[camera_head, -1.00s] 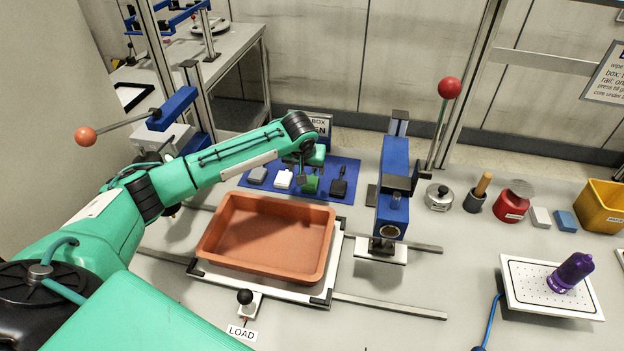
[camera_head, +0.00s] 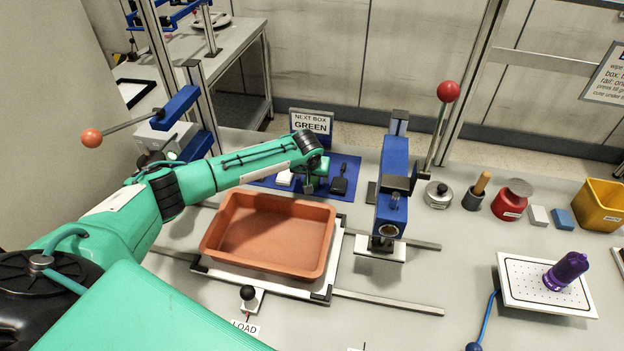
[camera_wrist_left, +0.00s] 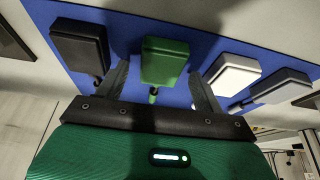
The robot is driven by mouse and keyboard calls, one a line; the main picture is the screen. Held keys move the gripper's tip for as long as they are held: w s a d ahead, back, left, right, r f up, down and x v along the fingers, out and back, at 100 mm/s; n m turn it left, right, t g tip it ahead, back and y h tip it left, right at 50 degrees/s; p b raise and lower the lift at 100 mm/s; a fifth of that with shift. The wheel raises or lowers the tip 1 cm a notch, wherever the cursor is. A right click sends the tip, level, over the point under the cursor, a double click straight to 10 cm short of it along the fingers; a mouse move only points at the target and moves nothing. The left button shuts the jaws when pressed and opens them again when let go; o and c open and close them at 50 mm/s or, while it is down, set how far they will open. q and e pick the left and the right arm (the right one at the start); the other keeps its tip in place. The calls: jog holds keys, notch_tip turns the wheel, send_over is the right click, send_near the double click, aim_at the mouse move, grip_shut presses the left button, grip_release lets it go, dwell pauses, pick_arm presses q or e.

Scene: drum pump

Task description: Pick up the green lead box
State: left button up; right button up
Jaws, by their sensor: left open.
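The green lead box (camera_wrist_left: 165,60) lies on a blue mat (camera_wrist_left: 205,48) in the left wrist view, with its narrow stem toward my gripper. My left gripper (camera_wrist_left: 158,72) is open and empty, with one finger on each side of the green box and gaps between. In the head view the left gripper (camera_head: 308,184) hangs low over the blue mat (camera_head: 352,166) and hides the green box. Whether the fingers are at the box's height is hard to tell. My right gripper is not in view.
A black box (camera_wrist_left: 80,45) and a white box (camera_wrist_left: 233,72) flank the green one, with a grey box (camera_wrist_left: 275,87) beyond the white. A sign reading "NEXT BOX GREEN" (camera_head: 311,123) stands behind. An orange tray (camera_head: 270,236) is in front and a blue press (camera_head: 393,185) to the right.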

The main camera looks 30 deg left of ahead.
pick_arm(q)
jog(key=c, duration=1.1)
jog(key=shift+r, duration=0.1)
